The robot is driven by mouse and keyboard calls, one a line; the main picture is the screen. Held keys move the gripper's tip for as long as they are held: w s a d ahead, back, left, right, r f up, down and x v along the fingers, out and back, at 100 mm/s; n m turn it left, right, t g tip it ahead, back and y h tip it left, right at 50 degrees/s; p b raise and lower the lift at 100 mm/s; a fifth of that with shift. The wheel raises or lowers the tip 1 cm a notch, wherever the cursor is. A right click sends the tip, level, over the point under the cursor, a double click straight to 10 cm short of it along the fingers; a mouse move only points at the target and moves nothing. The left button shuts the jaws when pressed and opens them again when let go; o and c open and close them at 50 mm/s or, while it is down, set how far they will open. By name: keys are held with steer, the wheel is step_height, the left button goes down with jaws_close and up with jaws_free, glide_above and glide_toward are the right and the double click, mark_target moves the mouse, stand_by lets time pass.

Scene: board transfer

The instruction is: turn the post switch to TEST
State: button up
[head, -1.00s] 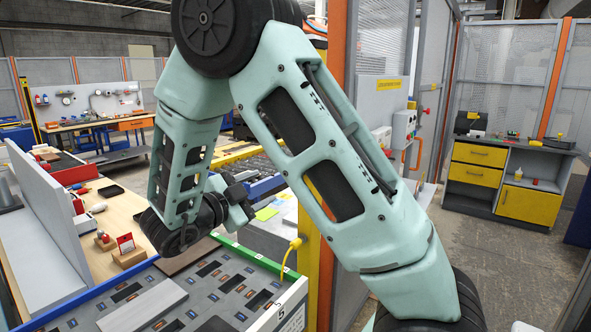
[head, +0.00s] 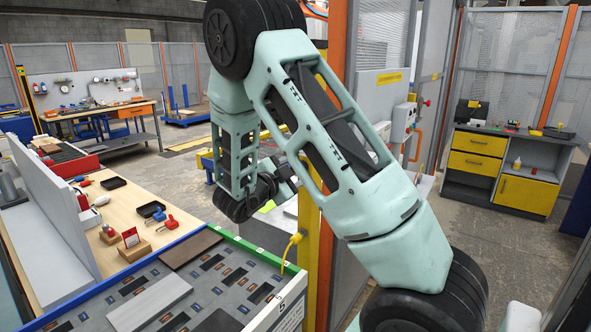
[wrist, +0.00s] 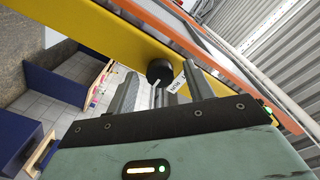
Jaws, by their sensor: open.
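The post switch, a round black knob (wrist: 159,71), sits on the yellow post (wrist: 110,40) in the wrist view. Small white labels (wrist: 177,86) lie beside it; their wording is too small to read surely. My gripper (wrist: 160,75) is open, with one finger on each side of the knob in the picture. Whether the fingers reach around it or touch it I cannot tell. In the head view my gripper (head: 285,178) is partly hidden by my own arm, close to the yellow post (head: 311,225). The switch is hidden there.
A workbench with a blue-and-green-edged board tray (head: 232,240) stands at the front left. A grey control box (head: 402,122) with a red button is on the fence at right. A yellow-drawer cabinet (head: 475,165) stands farther right. Open floor lies between.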

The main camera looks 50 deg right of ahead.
steer(key=c, duration=1)
steer(key=shift+o, duration=0.2)
steer(key=shift+s+n+t+p, duration=0.15)
steer(key=shift+n+t+p, duration=0.15)
steer(key=shift+n+p, duration=6.65)
steer(key=n+b, duration=0.4)
steer(key=n, duration=0.1)
steer(key=shift+b, duration=0.3)
